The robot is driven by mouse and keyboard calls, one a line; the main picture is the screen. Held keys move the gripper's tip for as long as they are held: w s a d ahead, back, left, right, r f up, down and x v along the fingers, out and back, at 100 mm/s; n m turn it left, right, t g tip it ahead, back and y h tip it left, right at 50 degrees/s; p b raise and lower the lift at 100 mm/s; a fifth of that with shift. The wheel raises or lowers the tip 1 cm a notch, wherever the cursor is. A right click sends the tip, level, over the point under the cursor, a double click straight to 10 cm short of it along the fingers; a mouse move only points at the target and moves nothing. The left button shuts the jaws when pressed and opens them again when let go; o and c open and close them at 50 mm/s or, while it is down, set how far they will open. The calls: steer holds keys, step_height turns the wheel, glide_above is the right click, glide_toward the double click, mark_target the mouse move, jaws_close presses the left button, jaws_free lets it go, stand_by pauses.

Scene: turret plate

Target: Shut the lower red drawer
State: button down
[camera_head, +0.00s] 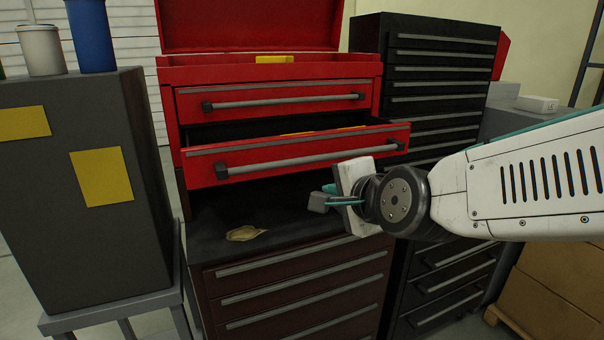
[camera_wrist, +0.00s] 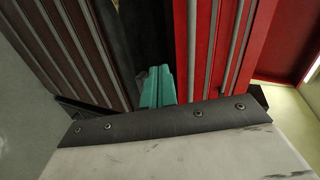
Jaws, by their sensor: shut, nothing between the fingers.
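The lower red drawer (camera_head: 290,152) is pulled out of the red tool chest (camera_head: 270,75), with its dark inside and something yellow showing. A grey bar handle runs along its front. The upper red drawer (camera_head: 270,98) sits flush above it. My gripper (camera_head: 318,202) is shut and empty, just below the drawer front's right half in the picture; I cannot tell its exact depth from it. In the wrist view its teal fingers (camera_wrist: 160,84) are together beside the red drawer front (camera_wrist: 205,50), with no clear contact.
A dark worktop with a crumpled tan cloth (camera_head: 245,233) lies below the drawer, over a dark red drawer cabinet (camera_head: 300,285). A tall black drawer cabinet (camera_head: 440,70) stands to the right. A grey cabinet (camera_head: 80,190) with cans on top stands left.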

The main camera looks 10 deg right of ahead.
mark_target(298, 140)
steer(key=w+a+f+m+t, duration=0.1)
steer(key=w+a, duration=0.3)
steer(key=w, duration=0.9)
steer(key=shift+w+a+f, duration=0.15)
steer(key=shift+w+f, duration=0.15)
steer(key=shift+f, duration=0.35)
